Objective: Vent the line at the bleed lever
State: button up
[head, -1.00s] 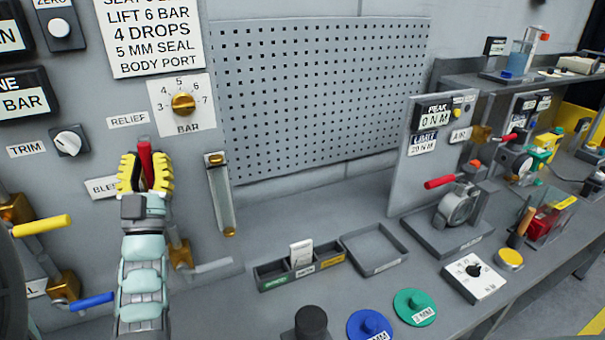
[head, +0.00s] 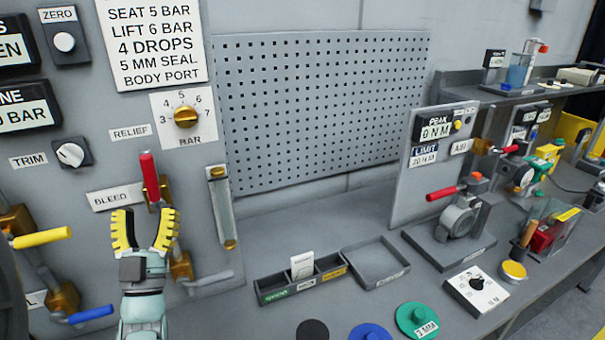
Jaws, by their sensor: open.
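The bleed lever (head: 149,169) has a red handle that points up from a brass fitting on the grey panel. The BLEED label (head: 117,197) is just left of it. My gripper (head: 144,216) is open, with yellow ribbed fingers spread apart, below the red handle. Nothing shows between the fingers. The fingertips are near the lever's brass base; whether they touch it cannot be told. The gripper covers part of the panel and pipework below the lever.
A yellow-handled lever (head: 42,238) and a blue-handled lever (head: 90,314) are to the left. The relief dial (head: 187,116) is above right, and a sight tube (head: 221,208) stands right of the lever. The bench holds a divided tray (head: 272,292) and an empty tray (head: 358,282).

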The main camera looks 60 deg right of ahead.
jog(key=shift+v, duration=2.35)
